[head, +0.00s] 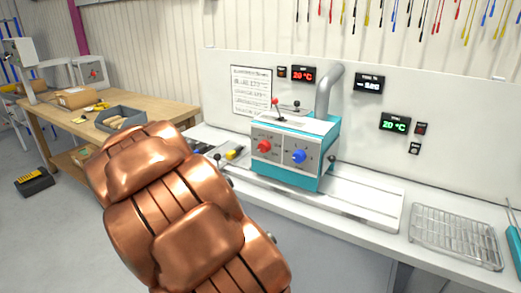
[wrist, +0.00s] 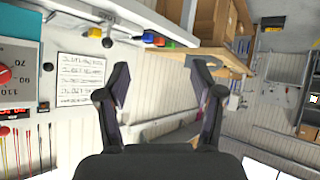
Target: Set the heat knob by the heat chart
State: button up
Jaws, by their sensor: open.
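The teal and white machine (head: 296,150) stands on the white bench and has a red knob (head: 264,146) and a blue knob (head: 299,156) on its front. Which one is the heat knob cannot be read here. The chart (head: 251,90) hangs on the wall behind, and its lines are too small to read; it also shows in the wrist view (wrist: 80,80). At the left edge of the wrist view is part of a red knob (wrist: 4,76) on a numbered dial. My gripper (wrist: 160,82) is open and empty, apart from the machine; my arm hides it in the head view.
Red and green 20 °C displays (head: 303,75) (head: 394,123) are on the wall. A wire rack (head: 457,236) lies on the bench at right. A wooden table (head: 50,113) with a grey bin (head: 121,118) stands at left. Coloured cables hang above.

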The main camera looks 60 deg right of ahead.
jog(key=s+d+r+m+g+h, duration=0.1)
jog(key=s+d+h, duration=0.15)
jog(key=d, duration=0.45)
jog(key=s+d+r+m+g+h, duration=0.1)
jog(key=s+d+g+h, duration=0.1)
jog(key=d+h, duration=0.35)
jog(key=m+g+h+p, duration=0.1)
jog(key=m+g+h, duration=0.1)
jog(key=g, duration=0.2)
send_near(262, 149)
jog(key=d, duration=0.2)
jog(key=shift+w+d+p, duration=0.15)
jog(key=shift+d+p, duration=0.4)
jog(key=shift+d, duration=1.25)
jog(key=shift+w+d+p, duration=0.15)
jog(key=shift+d+p, duration=0.35)
jog(key=shift+d, duration=1.3)
jog(key=shift+f, duration=0.1)
jog(key=c, duration=1.1)
jog(key=shift+c, duration=0.2)
